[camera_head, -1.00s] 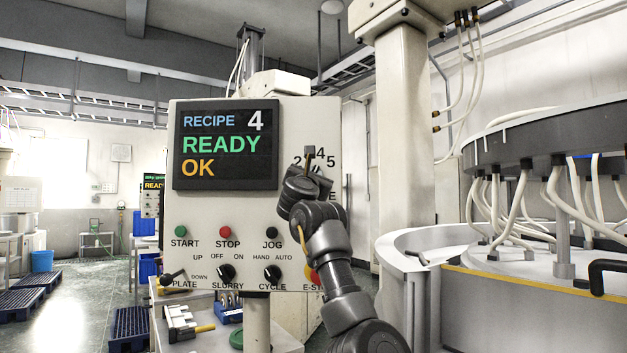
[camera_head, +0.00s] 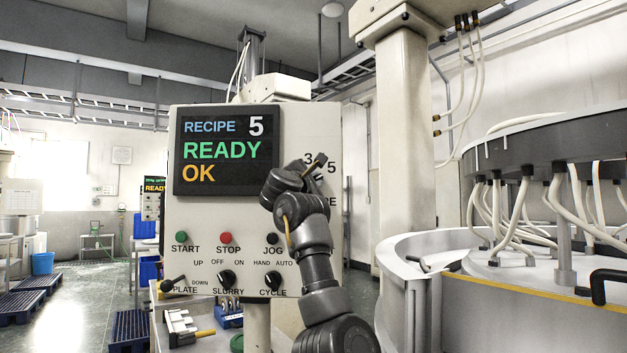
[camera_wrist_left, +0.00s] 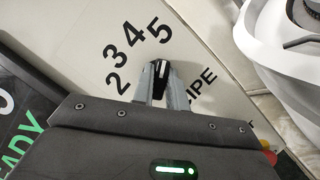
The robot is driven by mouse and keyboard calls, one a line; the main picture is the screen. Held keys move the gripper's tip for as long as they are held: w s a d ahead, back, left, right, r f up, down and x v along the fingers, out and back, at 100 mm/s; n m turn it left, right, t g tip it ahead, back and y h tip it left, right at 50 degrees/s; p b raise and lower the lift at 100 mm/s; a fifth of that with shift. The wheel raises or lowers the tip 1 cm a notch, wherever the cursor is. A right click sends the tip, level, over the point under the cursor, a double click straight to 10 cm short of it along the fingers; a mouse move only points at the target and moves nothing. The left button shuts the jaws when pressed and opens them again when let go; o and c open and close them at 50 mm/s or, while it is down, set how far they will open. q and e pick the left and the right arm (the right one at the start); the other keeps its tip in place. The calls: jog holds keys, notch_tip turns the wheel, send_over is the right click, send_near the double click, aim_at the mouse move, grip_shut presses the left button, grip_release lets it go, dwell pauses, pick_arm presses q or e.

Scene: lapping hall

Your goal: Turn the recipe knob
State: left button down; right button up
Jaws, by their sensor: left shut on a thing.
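The recipe knob (camera_wrist_left: 160,70) is black with a white pointer line and sits between the two grey fingers of my left gripper (camera_wrist_left: 162,88) in the left wrist view. Its pointer is toward the printed 5, in a row of numbers 2 to 5. In the head view my left gripper (camera_head: 312,171) is at the knob at the panel's upper right, shut on it, and largely hides it. The display (camera_head: 227,151) on the control panel (camera_head: 190,214) reads RECIPE 5, READY, OK. My right gripper is not in view.
START (camera_head: 181,237), STOP (camera_head: 226,237) and JOG (camera_head: 272,237) buttons lie left of and below my left gripper. Black selector knobs for SLURRY (camera_head: 227,278) and CYCLE (camera_head: 272,281) are lower. A large round machine (camera_head: 530,300) stands at the right.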

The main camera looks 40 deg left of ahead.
pick_arm(q)
jog(key=c, duration=1.4)
grip_release()
jog(key=shift+d, duration=0.1)
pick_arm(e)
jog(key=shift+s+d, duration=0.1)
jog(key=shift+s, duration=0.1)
